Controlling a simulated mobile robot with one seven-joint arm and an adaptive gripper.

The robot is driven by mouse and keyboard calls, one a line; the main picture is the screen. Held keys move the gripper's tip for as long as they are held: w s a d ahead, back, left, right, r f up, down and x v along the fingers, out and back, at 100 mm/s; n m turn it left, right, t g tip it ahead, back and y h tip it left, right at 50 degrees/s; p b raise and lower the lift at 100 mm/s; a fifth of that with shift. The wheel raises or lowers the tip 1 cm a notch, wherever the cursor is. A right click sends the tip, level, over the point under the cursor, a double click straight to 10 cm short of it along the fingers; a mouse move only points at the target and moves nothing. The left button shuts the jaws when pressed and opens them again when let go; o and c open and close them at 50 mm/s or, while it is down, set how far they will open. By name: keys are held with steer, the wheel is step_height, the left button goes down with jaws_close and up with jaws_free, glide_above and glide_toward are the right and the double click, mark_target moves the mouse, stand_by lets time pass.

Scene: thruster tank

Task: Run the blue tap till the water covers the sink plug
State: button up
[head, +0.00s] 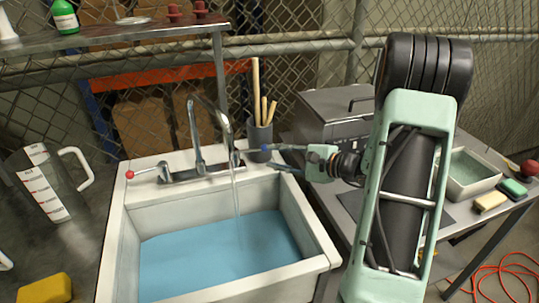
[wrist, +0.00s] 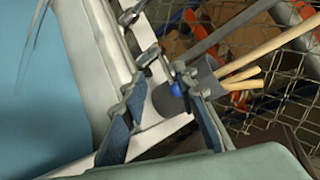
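The white sink (head: 118,235) holds a flat sheet of blue water (head: 205,262). A thin stream (head: 236,195) falls from the curved metal spout (head: 222,120) into it. No sink plug shows; the basin floor is hidden under the blue surface. The blue-knobbed tap (head: 265,148) is at the sink's back right corner. My gripper (head: 273,157) is beside it, reaching in from the right. In the wrist view my gripper (wrist: 163,82) has its fingers apart, with the blue knob (wrist: 174,89) seen between them. I cannot tell whether a finger touches it.
The red-knobbed tap (head: 129,174) is at the sink's back left. A grey pot of wooden sticks (head: 259,138) stands close behind the blue tap. A clear jug (head: 48,185) and yellow sponge (head: 45,288) are on the left counter. A metal box (head: 325,110) stands behind my arm.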

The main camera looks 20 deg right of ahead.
mark_target(249, 150)
steer(key=s+d+f+m+t+h, duration=0.1)
steer(key=d+m+t+h, duration=0.15)
steer(key=d+m, duration=0.2)
steer(key=shift+n, duration=0.45)
steer(key=x, duration=1)
steer(key=shift+w+f+p, duration=0.25)
steer(key=shift+w+p, duration=0.05)
steer(key=shift+c, duration=0.3)
jaws_close()
